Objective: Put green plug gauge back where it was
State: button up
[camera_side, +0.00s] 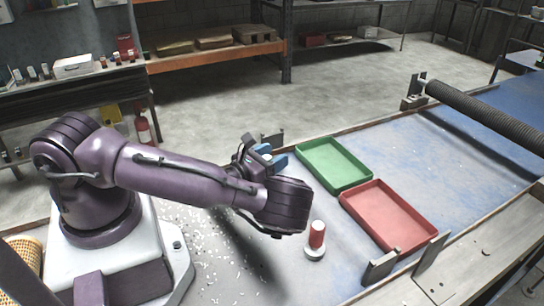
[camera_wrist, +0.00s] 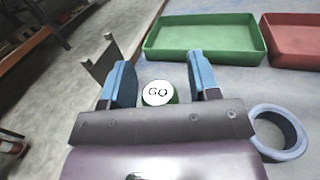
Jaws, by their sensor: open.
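The green plug gauge (camera_wrist: 158,94) shows in the wrist view as a white round end marked "GO" with a green side just visible below it. It appears between the two blue fingers of my gripper (camera_wrist: 164,84), with gaps on both sides. My gripper is open. In the side view my gripper (camera_side: 270,160) is at the far edge of the table, left of the green tray, and the green plug gauge cannot be made out there. Its lower part is hidden by the gripper body in the wrist view.
A green tray (camera_side: 333,142) and a red tray (camera_side: 376,181) lie to the right. A red cylinder with a pale base (camera_side: 316,238) stands nearer the front. A grey-blue ring (camera_wrist: 260,129) lies right of my gripper. A metal bracket (camera_wrist: 88,70) stands at the table edge.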

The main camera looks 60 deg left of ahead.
jog(key=shift+s+r, duration=0.1)
jog(key=shift+r, duration=0.1)
jog(key=v, duration=0.7)
jog(key=shift+s+d, duration=0.1)
jog(key=shift+s, duration=0.05)
